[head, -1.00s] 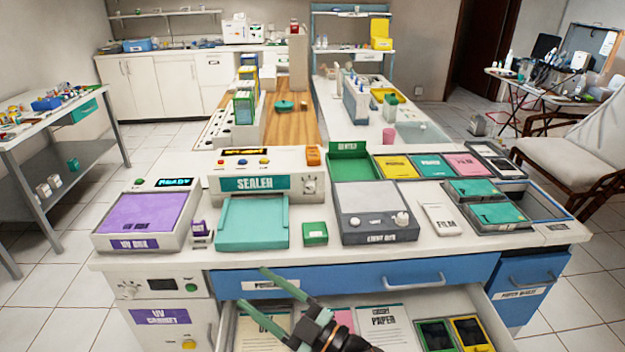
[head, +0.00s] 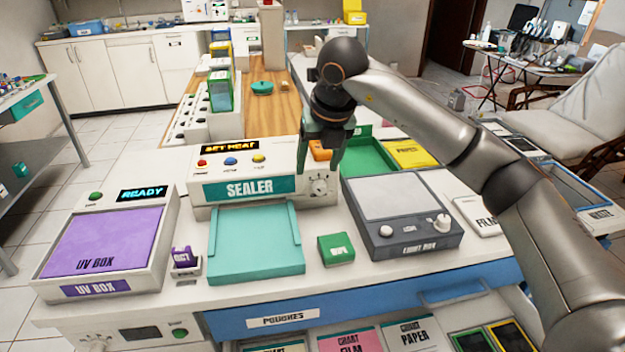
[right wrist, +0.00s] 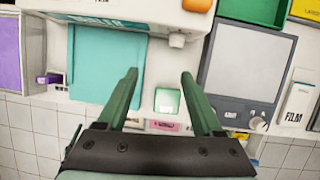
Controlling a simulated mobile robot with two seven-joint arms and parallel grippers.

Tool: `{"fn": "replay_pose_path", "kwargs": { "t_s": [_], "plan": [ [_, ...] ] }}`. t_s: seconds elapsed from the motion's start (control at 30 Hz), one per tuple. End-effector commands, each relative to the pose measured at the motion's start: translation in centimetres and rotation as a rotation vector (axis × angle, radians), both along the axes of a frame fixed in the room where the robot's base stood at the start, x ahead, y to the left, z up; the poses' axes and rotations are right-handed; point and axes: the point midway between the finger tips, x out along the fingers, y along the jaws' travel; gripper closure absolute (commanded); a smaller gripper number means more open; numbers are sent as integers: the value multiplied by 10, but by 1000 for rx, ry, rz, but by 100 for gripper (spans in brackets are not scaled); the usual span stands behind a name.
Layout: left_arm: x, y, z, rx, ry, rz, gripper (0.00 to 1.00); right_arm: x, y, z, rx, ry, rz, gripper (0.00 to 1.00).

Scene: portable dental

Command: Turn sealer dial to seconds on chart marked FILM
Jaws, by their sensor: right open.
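The white sealer (head: 248,190) stands on the counter with a teal SEALER label and a lit display (head: 229,146) that seems to read SET HEAT. Its pale dial (head: 319,186) is at the right of its front face; the setting is too small to read. The dial also shows in the right wrist view (right wrist: 177,41). My right gripper (right wrist: 160,74) is open and empty, pointing down over the dial area, its fingers apart from the dial. A pink chart marked FILM (head: 350,341) lies in the open drawer, partly cut off. My left gripper is out of view.
A teal plate (head: 255,243) lies before the sealer. A green block (head: 336,249) and the grey light box (head: 405,213) stand right of it. The UV box (head: 105,241) is at left. An orange block (head: 319,150) sits atop the sealer, close to my gripper.

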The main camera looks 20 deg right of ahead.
Motion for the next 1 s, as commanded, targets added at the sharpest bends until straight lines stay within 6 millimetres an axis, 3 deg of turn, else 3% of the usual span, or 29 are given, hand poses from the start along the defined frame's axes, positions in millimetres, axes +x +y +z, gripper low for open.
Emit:
{"fn": "replay_pose_path", "kwargs": {
  "t_s": [0.1,0.2,0.7,1.0],
  "plan": [
    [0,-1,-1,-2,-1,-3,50,1,-20,12,-55,-19,-62,32],
    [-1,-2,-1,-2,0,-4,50,4,-24,7,-66,-19,-75,32],
    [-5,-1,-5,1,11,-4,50,37,-31,-79,-64,-17,-69,32],
    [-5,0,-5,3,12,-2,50,47,-34,-100,-62,-20,-68,32]
  ]
}}
